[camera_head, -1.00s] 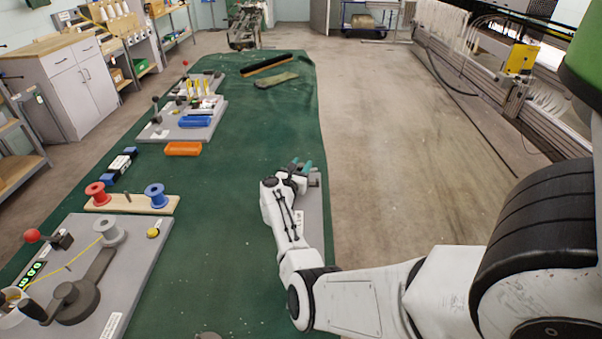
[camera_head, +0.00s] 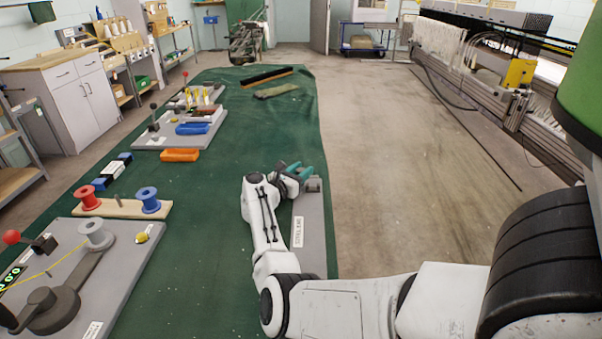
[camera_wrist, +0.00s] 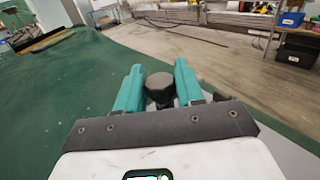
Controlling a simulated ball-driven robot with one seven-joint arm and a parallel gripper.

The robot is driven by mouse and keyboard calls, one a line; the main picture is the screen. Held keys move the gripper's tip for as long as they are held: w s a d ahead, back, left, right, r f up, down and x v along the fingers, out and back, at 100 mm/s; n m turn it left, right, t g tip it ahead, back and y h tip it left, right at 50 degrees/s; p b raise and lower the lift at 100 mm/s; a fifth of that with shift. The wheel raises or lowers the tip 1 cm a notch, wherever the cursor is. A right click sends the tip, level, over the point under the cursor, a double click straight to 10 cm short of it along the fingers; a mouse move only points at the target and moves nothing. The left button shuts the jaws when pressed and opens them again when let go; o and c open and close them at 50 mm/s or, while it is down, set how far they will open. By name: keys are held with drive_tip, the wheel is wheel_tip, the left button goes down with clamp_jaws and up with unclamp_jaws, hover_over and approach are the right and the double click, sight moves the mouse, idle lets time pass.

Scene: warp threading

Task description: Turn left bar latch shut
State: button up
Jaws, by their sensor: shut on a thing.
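My gripper (camera_head: 303,172) is at the far end of a narrow grey plate (camera_head: 312,235) near the right edge of the green table. In the wrist view its two teal fingers (camera_wrist: 158,78) are closed around a dark round knob (camera_wrist: 159,88), which seems to be the latch's handle. The knob sits between the fingers, with its top showing. The rest of the latch is hidden by the fingers and the gripper body, so its angle cannot be told.
A green-covered table (camera_head: 210,240) lies below, clear just left of my arm. A wooden spool board (camera_head: 120,208) and a grey board with a crank (camera_head: 130,245) stand at left. An orange block (camera_head: 180,155) lies farther off. Open floor is to the right.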

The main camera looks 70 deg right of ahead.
drive_tip(key=o, duration=0.9)
drive_tip(key=v, duration=1)
drive_tip(key=shift+w+a, duration=0.1)
drive_tip(key=shift+a, duration=0.25)
